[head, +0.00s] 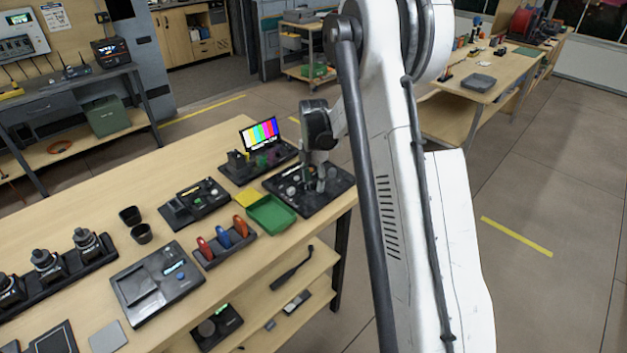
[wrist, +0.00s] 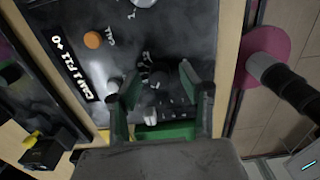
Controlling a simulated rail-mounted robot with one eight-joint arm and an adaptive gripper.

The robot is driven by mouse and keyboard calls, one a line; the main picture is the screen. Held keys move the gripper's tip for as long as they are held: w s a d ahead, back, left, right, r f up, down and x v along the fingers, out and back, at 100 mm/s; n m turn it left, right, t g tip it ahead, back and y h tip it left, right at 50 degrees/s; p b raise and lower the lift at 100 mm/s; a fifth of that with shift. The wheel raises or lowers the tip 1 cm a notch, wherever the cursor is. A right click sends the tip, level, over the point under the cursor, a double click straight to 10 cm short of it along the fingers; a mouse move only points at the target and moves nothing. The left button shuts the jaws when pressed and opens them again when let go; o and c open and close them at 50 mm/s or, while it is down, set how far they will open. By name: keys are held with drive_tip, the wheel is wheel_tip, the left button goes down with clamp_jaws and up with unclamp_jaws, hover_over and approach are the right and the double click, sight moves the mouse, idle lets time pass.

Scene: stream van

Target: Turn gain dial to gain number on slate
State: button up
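A black control panel (head: 325,200) lies at the far right end of the long wooden bench. In the wrist view the panel (wrist: 185,35) fills the top middle. A dark ridged knob (wrist: 152,76), likely the gain dial, stands on it. My gripper (head: 318,185) points down over the panel. In the wrist view my gripper (wrist: 158,88) has its two fingers apart, one on each side of the knob; contact is unclear. A black strip (wrist: 70,58) carries sideways white characters that seem to end in +0. I cannot pick out a slate for certain.
An orange round button (wrist: 92,40) sits on the panel. A green tray (head: 271,213), a holder with coloured handles (head: 223,243) and a colour-bar screen (head: 260,133) stand close by. Open floor (head: 540,210) lies right of the bench.

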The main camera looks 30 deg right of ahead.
clamp_jaws()
idle(0.3)
